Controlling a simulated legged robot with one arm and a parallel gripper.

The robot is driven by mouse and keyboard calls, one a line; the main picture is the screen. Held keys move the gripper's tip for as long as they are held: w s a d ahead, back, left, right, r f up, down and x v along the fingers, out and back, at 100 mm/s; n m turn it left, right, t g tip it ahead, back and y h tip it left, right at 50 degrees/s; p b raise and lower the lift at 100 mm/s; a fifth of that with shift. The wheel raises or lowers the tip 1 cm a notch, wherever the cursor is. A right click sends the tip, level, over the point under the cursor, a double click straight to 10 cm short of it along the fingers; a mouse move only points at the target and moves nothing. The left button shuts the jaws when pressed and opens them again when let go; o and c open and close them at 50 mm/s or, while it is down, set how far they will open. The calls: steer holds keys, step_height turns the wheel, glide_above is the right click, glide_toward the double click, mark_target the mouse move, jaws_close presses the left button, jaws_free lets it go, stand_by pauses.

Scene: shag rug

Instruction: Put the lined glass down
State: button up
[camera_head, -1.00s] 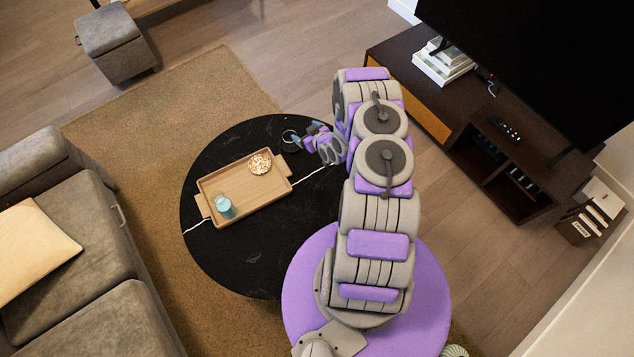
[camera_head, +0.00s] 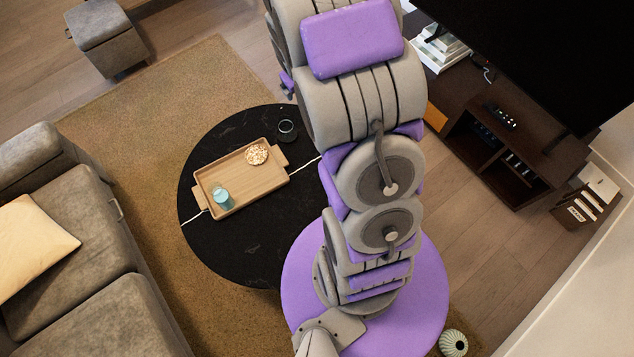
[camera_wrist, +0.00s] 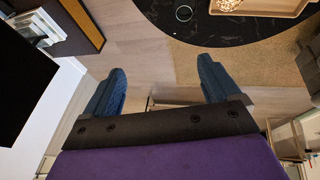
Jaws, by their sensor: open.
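A clear glass (camera_head: 287,129) stands on the black round table, to the right of the tray's far end; whether it is lined is too small to tell. It also shows near the top of the wrist view (camera_wrist: 183,13), seen from above and apart from my fingers. My gripper (camera_wrist: 158,88) is open, with two blue textured fingers spread wide and nothing between them. In the head view my arm hides it. Another glass with blue-green contents (camera_head: 222,197) stands in the wooden tray (camera_head: 262,187).
The round table (camera_head: 245,250) has bare room in front of the tray. A bowl of snacks (camera_head: 257,154) sits in the tray. A sofa (camera_head: 85,240) is on the left. A dark TV cabinet (camera_head: 500,155) is on the right, with a television above it.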

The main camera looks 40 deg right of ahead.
steer(key=s+a+r+g+y, duration=0.1)
steer(key=s+a+r, duration=0.4)
steer(key=s, duration=0.6)
steer(key=s+a+r+g, duration=0.2)
steer(key=s+a+r, duration=0.4)
steer(key=s, duration=0.5)
steer(key=s+a+r+g+y, duration=0.1)
steer(key=s+a+r+g, duration=0.1)
steer(key=s+a+r, duration=0.4)
steer(key=s+a, duration=0.1)
steer(key=s, duration=0.4)
steer(key=shift+s+a+g+y, duration=0.2)
steer(key=shift+a+g+y, duration=0.05)
steer(key=shift+g+y, duration=0.05)
steer(key=shift+r, duration=0.15)
